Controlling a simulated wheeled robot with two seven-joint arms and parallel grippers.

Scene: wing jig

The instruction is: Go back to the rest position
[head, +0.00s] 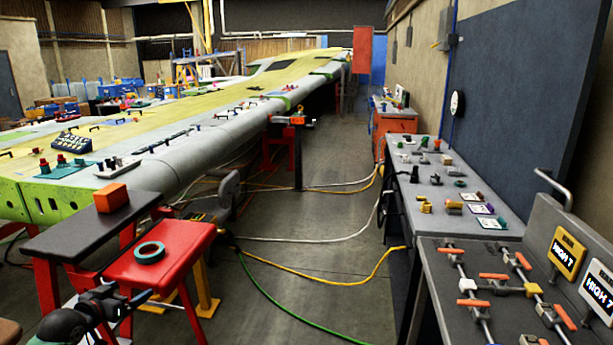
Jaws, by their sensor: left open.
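My left gripper (136,298) shows at the lower left, dark, at the end of my dark arm. It is open, with nothing seen between its fingers. It is in front of the near side of a red stool (180,240), low in the picture. A dark teal tape ring (149,252) lies on the stool top, apart from the gripper. My right gripper is not in view.
A dark-topped red stand with an orange block (111,198) is behind the stool. The long wing (200,150) runs along the left. Workbenches (440,185) line the right.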

